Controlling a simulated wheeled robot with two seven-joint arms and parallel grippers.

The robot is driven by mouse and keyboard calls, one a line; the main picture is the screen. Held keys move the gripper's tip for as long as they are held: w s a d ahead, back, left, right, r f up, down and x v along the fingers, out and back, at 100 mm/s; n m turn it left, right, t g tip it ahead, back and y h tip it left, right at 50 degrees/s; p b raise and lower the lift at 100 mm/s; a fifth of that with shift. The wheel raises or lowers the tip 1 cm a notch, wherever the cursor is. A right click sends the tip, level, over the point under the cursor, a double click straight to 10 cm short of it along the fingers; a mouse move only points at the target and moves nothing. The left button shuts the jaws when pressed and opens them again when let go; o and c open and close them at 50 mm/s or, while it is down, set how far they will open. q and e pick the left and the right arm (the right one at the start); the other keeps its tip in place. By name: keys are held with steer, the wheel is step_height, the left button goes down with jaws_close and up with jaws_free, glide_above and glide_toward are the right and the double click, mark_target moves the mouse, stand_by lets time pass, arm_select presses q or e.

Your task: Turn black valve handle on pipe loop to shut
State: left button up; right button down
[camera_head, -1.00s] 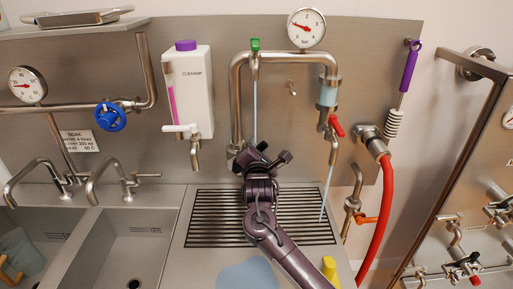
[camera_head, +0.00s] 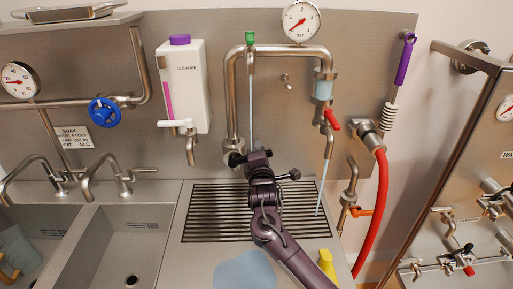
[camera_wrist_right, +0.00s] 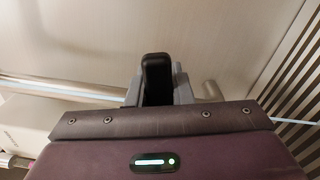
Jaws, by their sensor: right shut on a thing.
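The steel pipe loop (camera_head: 232,100) stands on the back panel above the slatted drain. My right gripper (camera_head: 248,160) is at the lower left end of the loop and hides most of the valve there. In the right wrist view the black valve handle (camera_wrist_right: 157,75) stands up between the grey fingers of my right gripper (camera_wrist_right: 160,88). The fingers are shut on it, one on each side. How far the valve is turned cannot be told. My left gripper is in neither view.
A round gauge (camera_head: 300,20) and a green-topped fitting (camera_head: 250,38) sit on the loop. A red-handled valve (camera_head: 331,120) is on its right leg. A red hose (camera_head: 380,205) hangs to the right. A white cleaner bottle (camera_head: 181,85) is to the left.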

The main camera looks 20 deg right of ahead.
steer(key=shift+s+f+m+b, duration=0.15)
steer(key=shift+f+m+b, duration=0.5)
steer(key=shift+f+m, duration=1.4)
steer(key=shift+r, duration=0.1)
steer(key=c, duration=1.3)
jaws_free()
steer(key=shift+d, duration=0.1)
steer(key=shift+r, duration=0.25)
